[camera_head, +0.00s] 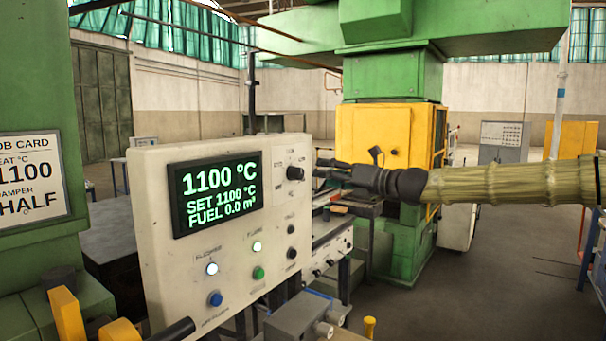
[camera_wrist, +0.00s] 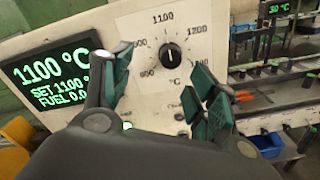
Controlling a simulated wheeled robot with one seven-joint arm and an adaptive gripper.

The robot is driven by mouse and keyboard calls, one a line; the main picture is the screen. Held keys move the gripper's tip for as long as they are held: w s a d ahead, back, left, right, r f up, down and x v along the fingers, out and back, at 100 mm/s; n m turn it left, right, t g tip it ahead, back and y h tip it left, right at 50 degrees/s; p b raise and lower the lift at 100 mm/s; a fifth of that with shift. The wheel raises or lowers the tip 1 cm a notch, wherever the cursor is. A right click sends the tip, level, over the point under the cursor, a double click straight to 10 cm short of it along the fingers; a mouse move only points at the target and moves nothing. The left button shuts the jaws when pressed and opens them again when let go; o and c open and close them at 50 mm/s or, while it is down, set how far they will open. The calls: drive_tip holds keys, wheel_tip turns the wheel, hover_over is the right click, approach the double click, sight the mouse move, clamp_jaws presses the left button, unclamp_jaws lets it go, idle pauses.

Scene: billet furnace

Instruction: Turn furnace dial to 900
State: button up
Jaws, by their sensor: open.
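The furnace dial (camera_wrist: 171,56) is a black round knob on the cream control panel (camera_head: 160,200). Its white mark points up, toward 1100 on the printed scale. The dial also shows in the head view (camera_head: 294,173) at the panel's upper right. The screen (camera_head: 217,193) beside it reads 1100 °C, SET 1100 °C, FUEL 0.0. My gripper (camera_wrist: 163,88) is open, its green-padded fingers apart below and to both sides of the dial, holding nothing. In the head view my gripper (camera_head: 325,170) is right of the dial, with a gap visible between them.
A job card (camera_head: 32,177) at left reads 1100 and HALF. Lit lamps and a blue button (camera_head: 215,299) and green button (camera_head: 258,272) sit low on the panel. A green machine with a yellow cabinet (camera_head: 372,133) stands behind my arm. Open floor lies at right.

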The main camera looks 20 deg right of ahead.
sight(301, 175)
drive_tip(key=w+a, duration=0.1)
drive_tip(key=w, duration=0.1)
drive_tip(key=w+a+f, duration=0.1)
drive_tip(key=w, duration=0.2)
drive_tip(key=w+a+f+p, duration=0.1)
drive_tip(key=w, duration=0.2)
drive_tip(key=shift+w+a+f, duration=0.15)
drive_tip(key=shift+w+a, duration=0.05)
drive_tip(key=shift+s+a+r, duration=0.4)
drive_tip(key=shift+s+r, duration=0.15)
drive_tip(key=shift+r, duration=0.15)
drive_tip(key=shift+w+a, duration=0.1)
drive_tip(key=shift+a, duration=0.15)
drive_tip(key=shift+w+a+f, duration=0.1)
drive_tip(key=shift+w+f, duration=0.2)
drive_tip(key=shift+w, duration=0.2)
drive_tip(key=shift+w+a+f, duration=0.1)
drive_tip(key=shift+w+f, duration=0.2)
drive_tip(key=shift+w, duration=0.2)
drive_tip(key=shift+d, duration=0.15)
drive_tip(key=shift+s+d+r, duration=0.1)
drive_tip(key=shift+s+r, duration=0.05)
drive_tip(key=shift+s, duration=0.1)
drive_tip(key=shift+s+r, duration=0.15)
drive_tip(key=shift+s, duration=0.1)
drive_tip(key=shift+c, duration=1)
drive_tip(key=shift+w, duration=0.15)
drive_tip(key=c, duration=0.8)
